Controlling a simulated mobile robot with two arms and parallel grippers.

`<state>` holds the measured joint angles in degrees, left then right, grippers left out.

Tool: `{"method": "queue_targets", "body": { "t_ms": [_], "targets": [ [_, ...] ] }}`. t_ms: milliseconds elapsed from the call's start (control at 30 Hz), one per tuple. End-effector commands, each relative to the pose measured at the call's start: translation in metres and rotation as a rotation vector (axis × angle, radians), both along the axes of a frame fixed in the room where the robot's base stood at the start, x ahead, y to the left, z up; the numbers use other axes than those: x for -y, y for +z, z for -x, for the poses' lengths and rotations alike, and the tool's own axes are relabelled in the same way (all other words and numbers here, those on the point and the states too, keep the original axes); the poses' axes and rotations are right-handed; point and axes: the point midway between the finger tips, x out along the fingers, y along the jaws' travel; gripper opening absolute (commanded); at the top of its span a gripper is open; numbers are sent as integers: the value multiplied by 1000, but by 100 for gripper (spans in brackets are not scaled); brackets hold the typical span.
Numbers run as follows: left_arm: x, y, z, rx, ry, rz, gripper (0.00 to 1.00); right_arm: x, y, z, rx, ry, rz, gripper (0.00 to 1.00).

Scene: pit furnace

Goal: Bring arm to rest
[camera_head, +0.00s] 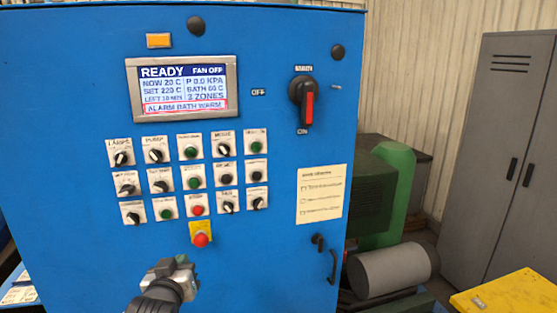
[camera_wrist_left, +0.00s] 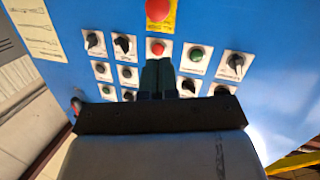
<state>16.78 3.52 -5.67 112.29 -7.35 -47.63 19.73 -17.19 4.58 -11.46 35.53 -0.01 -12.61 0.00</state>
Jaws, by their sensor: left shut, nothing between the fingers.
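My left gripper (camera_head: 181,264) is in front of the lower part of the blue control cabinet (camera_head: 270,262), below the red emergency button (camera_head: 201,240) on its yellow plate. Its dark fingers are together and hold nothing. In the left wrist view the shut fingers (camera_wrist_left: 158,64) point at the panel, overlapping the rows of knobs and buttons. The red emergency button (camera_wrist_left: 158,10) shows beyond them at the top. I cannot tell the exact gap between fingertips and panel; no contact is visible. My right gripper is not in view.
The cabinet's screen (camera_head: 183,88) reads READY, FAN OFF and ALARM BATH WARM. A main switch (camera_head: 306,103) with a red handle sits right of it. Green machinery (camera_head: 390,185), a grey cylinder (camera_head: 393,270), a grey locker (camera_head: 500,145) and a yellow surface (camera_head: 512,295) stand to the right.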

Motion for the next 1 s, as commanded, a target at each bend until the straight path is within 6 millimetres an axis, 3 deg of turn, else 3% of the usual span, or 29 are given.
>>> {"method": "queue_targets", "body": {
  "t_ms": [33, 100, 200, 300, 500, 833, 900, 1000],
  "targets": [
    [0, -35, 25, -102, -5, -22, 0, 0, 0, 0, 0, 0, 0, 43],
    [0, -75, 60, -242, -20, -54, 0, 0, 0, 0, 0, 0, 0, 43],
    [1, -124, 117, -440, -51, -99, 0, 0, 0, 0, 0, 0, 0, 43],
    [2, -156, 167, -599, -86, -136, 0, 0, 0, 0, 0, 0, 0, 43],
    [4, -188, 241, -820, -151, -181, 0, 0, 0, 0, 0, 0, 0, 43],
    [6, -205, 336, -1084, -252, -226, 0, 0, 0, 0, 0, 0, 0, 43],
    [7, -212, 348, -1124, -269, -234, 0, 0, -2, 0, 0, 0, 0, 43],
    [8, -242, 338, -1128, -269, -233, 0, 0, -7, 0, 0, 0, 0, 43]
  ]
}}
